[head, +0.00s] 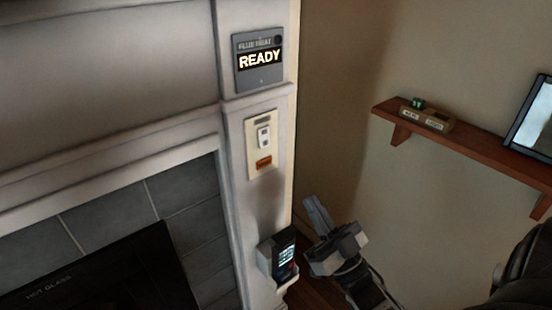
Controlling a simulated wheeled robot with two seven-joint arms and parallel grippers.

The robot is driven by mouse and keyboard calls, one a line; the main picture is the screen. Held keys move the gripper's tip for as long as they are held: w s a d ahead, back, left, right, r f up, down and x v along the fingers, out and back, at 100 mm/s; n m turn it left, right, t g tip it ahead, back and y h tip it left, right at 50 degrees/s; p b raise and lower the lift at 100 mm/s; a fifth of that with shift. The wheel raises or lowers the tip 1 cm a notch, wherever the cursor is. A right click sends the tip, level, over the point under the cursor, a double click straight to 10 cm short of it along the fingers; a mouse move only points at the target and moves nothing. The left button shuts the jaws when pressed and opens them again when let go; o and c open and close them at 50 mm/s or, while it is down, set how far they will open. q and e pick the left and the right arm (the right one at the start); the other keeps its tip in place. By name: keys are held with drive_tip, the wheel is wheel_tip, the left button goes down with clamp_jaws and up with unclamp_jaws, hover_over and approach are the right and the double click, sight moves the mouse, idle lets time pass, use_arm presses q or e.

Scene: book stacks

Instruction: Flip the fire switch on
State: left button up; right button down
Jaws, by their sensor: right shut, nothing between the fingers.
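The fire switch is a small white switch (264,137) on a cream wall plate (262,164) on the fireplace's right pillar. An orange label sits below the switch on the plate. Above the plate is a dark grey panel (260,78) with a lit display reading "READY". My right gripper (318,212) is low and to the right of the switch, apart from it, with its fingers together and pointing up. My left gripper is out of view.
A black device with a lit screen (284,252) juts from the pillar below the plate, close to my right gripper. A wooden shelf (460,148) with small objects is on the right wall. The fireplace's dark glass (100,280) is at lower left.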

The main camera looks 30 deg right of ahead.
drive_tip(key=p, duration=0.3)
approach(266, 139)
wheel_tip(266, 139, up, 4)
drive_tip(key=w, duration=0.3)
drive_tip(key=shift+w+a+f, duration=0.15)
drive_tip(key=shift+w+a, duration=0.05)
drive_tip(key=shift+w, duration=0.1)
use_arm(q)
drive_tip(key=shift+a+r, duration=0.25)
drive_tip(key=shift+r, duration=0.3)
use_arm(e)
drive_tip(key=shift+w+f, duration=0.1)
drive_tip(key=shift+w, duration=0.3)
